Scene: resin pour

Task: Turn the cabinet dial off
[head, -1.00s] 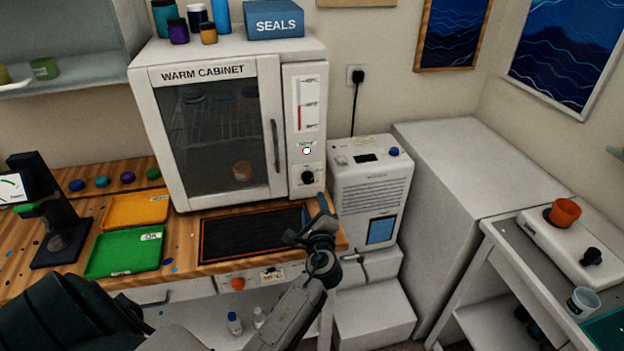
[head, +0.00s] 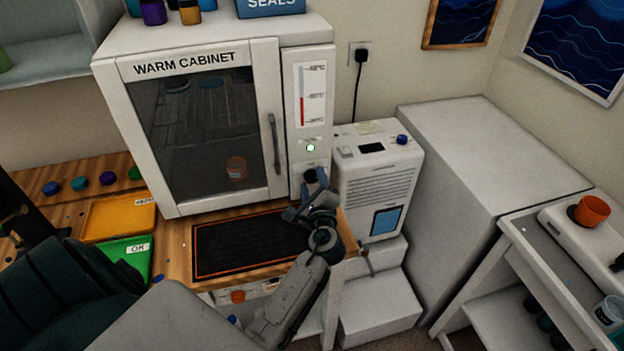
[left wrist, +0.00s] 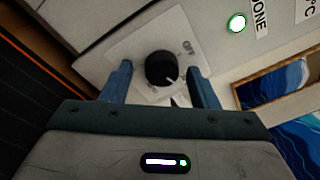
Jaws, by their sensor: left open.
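The warm cabinet (head: 205,65) is a white box with a glass door, shut, on the wooden bench. Its black round dial (left wrist: 161,68) sits on a pale plate in the left wrist view. A white mark on the dial points to the lower right there, away from the small label, seemingly OFF, at its upper right. My left gripper (left wrist: 159,72) is open, its blue fingers on either side of the dial; contact cannot be told. In the head view my left gripper (head: 314,187) largely covers the dial. My right gripper is out of view.
A green indicator light (left wrist: 237,23) shows beside DONE lettering. A black mat (head: 250,245) lies in front. A white appliance (head: 378,180) stands right of the cabinet, close to my left arm.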

